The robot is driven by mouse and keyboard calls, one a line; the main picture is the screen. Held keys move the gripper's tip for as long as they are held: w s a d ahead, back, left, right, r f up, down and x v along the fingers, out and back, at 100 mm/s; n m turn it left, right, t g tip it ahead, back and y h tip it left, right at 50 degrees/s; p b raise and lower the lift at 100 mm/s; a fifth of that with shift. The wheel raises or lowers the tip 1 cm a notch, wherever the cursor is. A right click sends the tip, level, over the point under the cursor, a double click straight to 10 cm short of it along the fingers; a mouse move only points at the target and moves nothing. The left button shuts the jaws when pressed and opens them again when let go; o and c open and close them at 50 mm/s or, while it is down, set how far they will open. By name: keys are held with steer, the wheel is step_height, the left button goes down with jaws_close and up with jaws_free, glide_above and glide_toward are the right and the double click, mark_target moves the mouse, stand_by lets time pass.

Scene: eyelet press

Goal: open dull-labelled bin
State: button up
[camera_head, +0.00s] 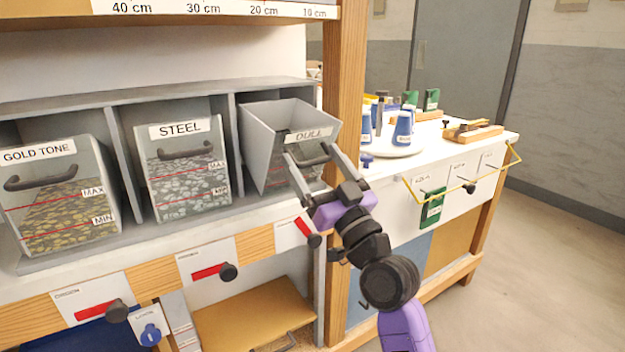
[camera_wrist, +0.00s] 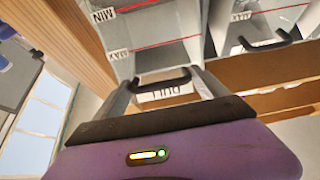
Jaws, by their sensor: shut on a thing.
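The bin labelled DULL (camera_head: 272,128) is in the right compartment of the grey rack in the head view. It is tilted forward, with its open top showing and its front leaning out past the rack. My gripper (camera_head: 318,158) is at its front, with the fingers around the dark handle and shut on it. In the wrist view, the fingers (camera_wrist: 165,88) are at both sides of the black handle (camera_wrist: 163,80). The DULL label (camera_wrist: 165,92) shows behind them. The contents of this bin are mostly hidden.
The STEEL bin (camera_head: 185,170) and the GOLD TONE bin (camera_head: 58,195) sit to the left in the rack (camera_head: 120,230). A wooden post (camera_head: 345,80) stands close right of the DULL bin.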

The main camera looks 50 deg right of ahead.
steer(key=shift+s+f+t+b, duration=0.25)
steer(key=shift+f+t+b, duration=0.05)
steer(key=shift+b, duration=0.75)
steer(key=o, duration=2)
steer(key=shift+c, duration=0.2)
steer(key=b+v, duration=0.2)
steer(key=v, duration=0.6)
steer(key=shift+b, duration=0.35)
steer(key=shift+w, duration=0.1)
